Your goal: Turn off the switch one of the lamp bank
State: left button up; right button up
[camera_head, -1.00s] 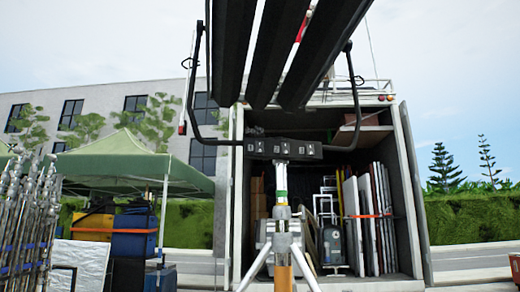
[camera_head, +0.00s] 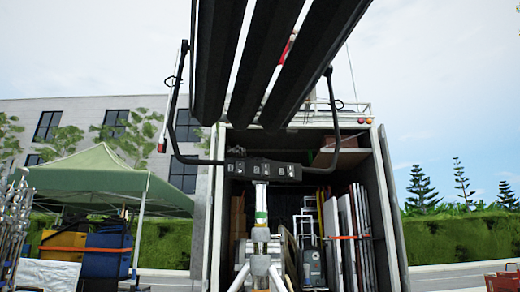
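The lamp bank stands right in front of me, with long dark panels (camera_head: 265,60) rising out of the top of the picture. A black curved yoke (camera_head: 172,110) frames it on both sides. Below the panels, a black switch box (camera_head: 263,170) sits across the top of the stand. It has several small pale switches or labels on its face, too small to read or to tell on from off. The silver tripod stand (camera_head: 261,235) holds it up. Neither of my grippers is in view.
An open truck (camera_head: 212,215) behind the stand holds panels (camera_head: 347,235) and a dark wheeled case (camera_head: 312,265). A green canopy (camera_head: 97,175) shelters blue and yellow bins (camera_head: 105,250) at left. Metal stands (camera_head: 12,225) crowd the left edge.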

aim_at(239, 167)
jog(key=i+j+z, duration=0.3)
jog(key=i, duration=0.25)
jog(key=i+j+z, duration=0.2)
jog(key=i+z, duration=0.15)
jog(key=i, duration=0.15)
jog(key=i+j+z, duration=0.3)
jog(key=i+j, duration=0.15)
